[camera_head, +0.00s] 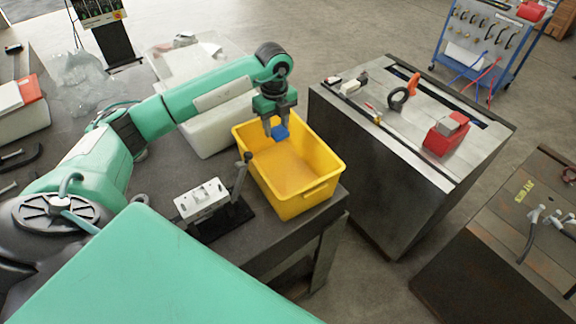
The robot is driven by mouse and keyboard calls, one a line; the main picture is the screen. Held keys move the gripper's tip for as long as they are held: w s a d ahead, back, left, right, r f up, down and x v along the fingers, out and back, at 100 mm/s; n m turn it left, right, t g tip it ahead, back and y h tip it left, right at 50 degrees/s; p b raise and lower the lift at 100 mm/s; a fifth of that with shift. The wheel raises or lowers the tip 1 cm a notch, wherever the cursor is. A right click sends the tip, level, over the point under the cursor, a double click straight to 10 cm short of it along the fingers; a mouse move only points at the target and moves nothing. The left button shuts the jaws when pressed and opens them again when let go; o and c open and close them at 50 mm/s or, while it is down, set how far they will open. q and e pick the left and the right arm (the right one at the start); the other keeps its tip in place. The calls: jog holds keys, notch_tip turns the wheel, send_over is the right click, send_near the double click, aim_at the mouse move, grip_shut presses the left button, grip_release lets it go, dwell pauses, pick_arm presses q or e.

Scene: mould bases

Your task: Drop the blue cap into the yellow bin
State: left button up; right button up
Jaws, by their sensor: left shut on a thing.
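The blue cap (281,132) is held between the fingertips of my left gripper (277,126), which points down and is shut on it. The yellow bin (318,192) stands on the dark table, open at the top. In the head view the cap and fingertips show against the bin's far inner wall, inside its rim outline. I cannot tell exactly how high the cap is above the bin floor. The visible bin floor looks empty. My right gripper is not in view.
A white fixture block (202,200) with a dark upright lever stands left of the bin. A separate metal-topped cabinet (410,120) with a red item (446,133) stands to the right, across a gap.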

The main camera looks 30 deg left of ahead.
pick_arm(q)
jog(key=shift+f+b, duration=0.95)
jog(key=shift+f, duration=1.25)
jog(key=o, duration=1)
jog(key=shift+r, duration=0.25)
notch_tip(320, 180, up, 12)
jog(key=b, duration=0.4)
jog(key=shift+r, duration=0.7)
